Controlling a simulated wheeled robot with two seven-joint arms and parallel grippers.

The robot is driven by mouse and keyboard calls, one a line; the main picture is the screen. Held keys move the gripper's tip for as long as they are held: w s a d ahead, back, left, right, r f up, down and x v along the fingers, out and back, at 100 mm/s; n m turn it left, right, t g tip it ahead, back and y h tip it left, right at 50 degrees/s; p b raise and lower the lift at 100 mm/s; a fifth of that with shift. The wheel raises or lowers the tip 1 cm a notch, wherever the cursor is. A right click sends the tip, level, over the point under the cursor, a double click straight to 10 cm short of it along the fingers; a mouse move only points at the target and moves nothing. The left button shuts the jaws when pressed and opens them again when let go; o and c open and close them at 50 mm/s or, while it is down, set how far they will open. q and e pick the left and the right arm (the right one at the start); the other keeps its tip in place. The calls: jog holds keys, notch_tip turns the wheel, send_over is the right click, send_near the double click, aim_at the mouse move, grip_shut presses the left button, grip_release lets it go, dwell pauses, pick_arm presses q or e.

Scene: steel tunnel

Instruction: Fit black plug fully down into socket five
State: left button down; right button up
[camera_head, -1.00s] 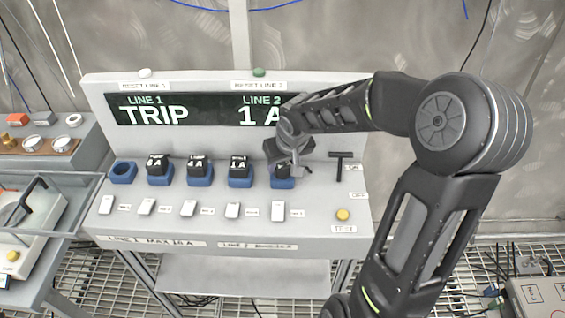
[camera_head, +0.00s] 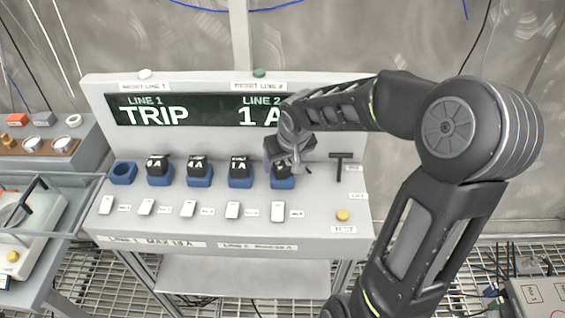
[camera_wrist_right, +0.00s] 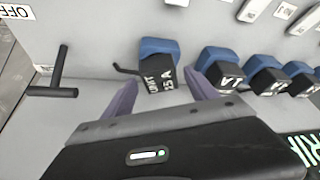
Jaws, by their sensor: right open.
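The black plug (camera_wrist_right: 157,78), with a white label reading 15 A, stands in the blue socket five (camera_wrist_right: 158,48), the rightmost of the row in the head view (camera_head: 284,183). The frames do not show clearly how deep it sits. My right gripper (camera_wrist_right: 160,92) is open, with one purple finger on each side of the plug in the wrist view. In the head view my right gripper (camera_head: 289,158) is over the plug and partly hides it. I cannot tell whether the fingers touch it. My left gripper is not in view.
Three other black plugs stand in blue sockets to the left; the leftmost socket (camera_head: 123,172) is empty. A black T-handle (camera_head: 339,165) stands close right of socket five. White switches (camera_head: 189,208) line the front. The display (camera_head: 190,110) reads TRIP for line 1.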

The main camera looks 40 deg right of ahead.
jog(key=v, duration=1)
jog(key=shift+r, duration=0.25)
jog(key=shift+s+a, duration=0.1)
